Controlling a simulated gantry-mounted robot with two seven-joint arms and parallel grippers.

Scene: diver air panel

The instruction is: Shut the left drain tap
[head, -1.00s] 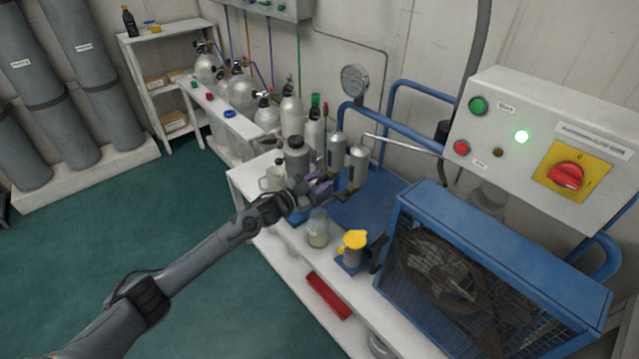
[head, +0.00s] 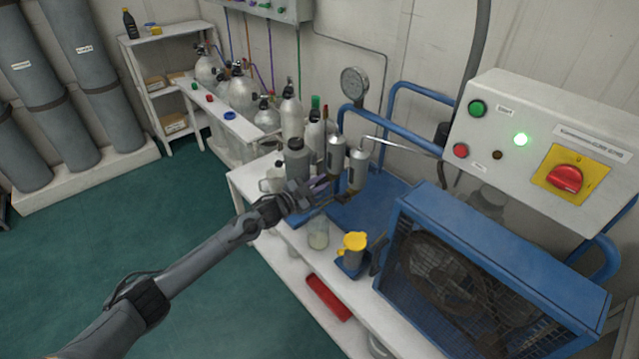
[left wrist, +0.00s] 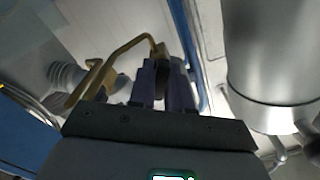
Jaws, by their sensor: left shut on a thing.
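Two silver filter cylinders, the left one (head: 336,153) and the right one (head: 357,170), stand upright at the back of the white bench. Brass fittings (head: 348,196) show below them. My left gripper (head: 320,184) is at the foot of the left cylinder. In the left wrist view its purple fingers (left wrist: 164,84) are shut on a small dark piece, which appears to be the left drain tap's handle. A bent brass pipe (left wrist: 122,52) runs beside the fingers. The tap body is mostly hidden by the gripper. My right gripper is out of view.
A glass jar (head: 318,233) and a yellow-topped container (head: 354,243) stand on the bench in front. A grey bottle (head: 297,162) and a white jug (head: 272,181) are close behind my gripper. The blue caged compressor (head: 490,275) fills the right.

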